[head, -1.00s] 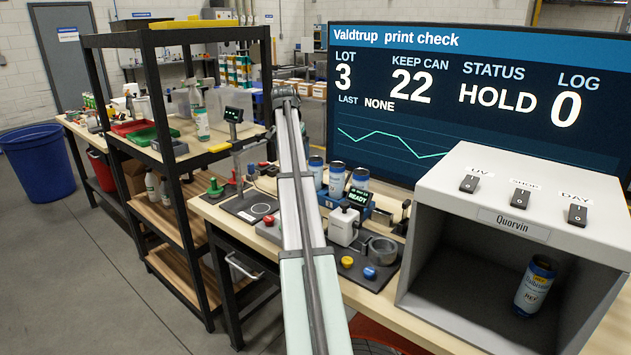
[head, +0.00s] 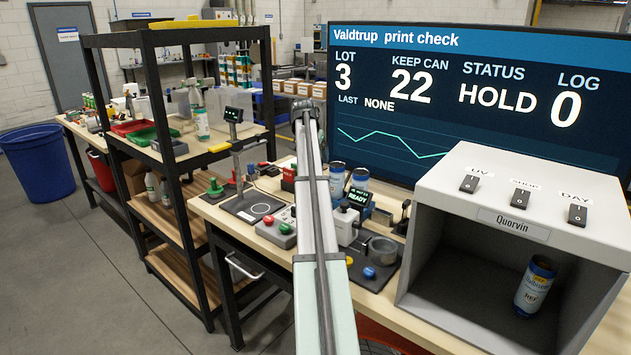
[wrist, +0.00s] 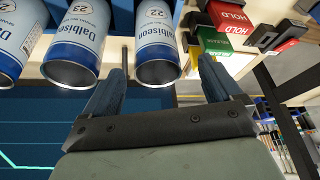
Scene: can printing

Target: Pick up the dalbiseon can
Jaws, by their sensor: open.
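In the wrist view three blue-and-white Dalbiseon cans stand in a row: one at the left edge (wrist: 12,50), a middle one (wrist: 75,50) and a right one (wrist: 157,45). The right can's number looks like 22 and the middle one's like 23. My gripper (wrist: 162,68) is open, with its fingers on either side of the right can's near end; I cannot tell whether they touch it. In the head view two of the row's cans show (head: 337,178), and my arm hides the gripper. Another can, marked REF (head: 536,287), stands inside the grey booth.
The booth (head: 540,190) stands at the right, and a large screen (head: 470,100) behind reads KEEP CAN 22, HOLD. A READY device (head: 352,212) sits before the cans. Red HOLD blocks (wrist: 228,17) and a green block (wrist: 214,46) lie right of the right can in the wrist view.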

